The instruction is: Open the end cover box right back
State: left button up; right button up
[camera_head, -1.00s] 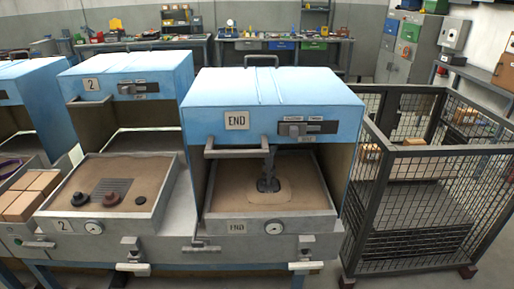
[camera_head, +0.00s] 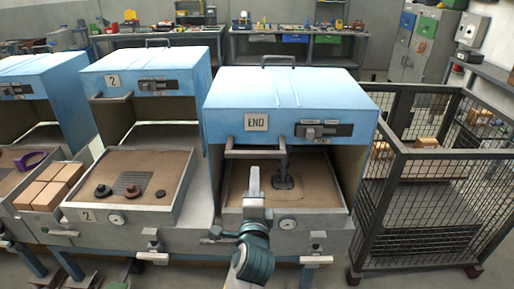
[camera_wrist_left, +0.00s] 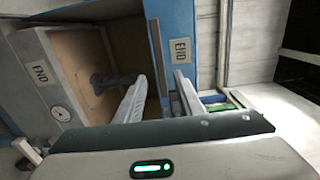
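The END cover box (camera_head: 285,95) is a blue hood with an END label, standing raised over a tray of sand (camera_head: 330,200). Its grey bar handle (camera_head: 255,153) runs along the front lower edge. My left gripper (camera_head: 254,172) is in front of the tray, just below the handle in the picture. In the left wrist view, the handle (camera_wrist_left: 157,55) shows between the two spread fingers of my left gripper (camera_wrist_left: 160,90), near their tips. I cannot tell whether they touch it. A dark fitting (camera_head: 283,170) stands in the sand, partly hidden. My right gripper is not in view.
A second blue box labelled 2 (camera_head: 150,70) stands to the left over its own tray (camera_head: 120,212). Brick-like blocks (camera_head: 48,186) lie further left. A wire mesh cage (camera_head: 430,190) stands close on the right. A workbench (camera_head: 290,42) is at the back.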

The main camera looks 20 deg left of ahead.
pick_arm(q)
jog(key=shift+w, duration=0.1)
jog(key=p+x, duration=0.3)
jog(key=x, duration=1.4)
jog(key=shift+w+f, duration=0.1)
jog(key=shift+c, duration=0.6)
grip_shut()
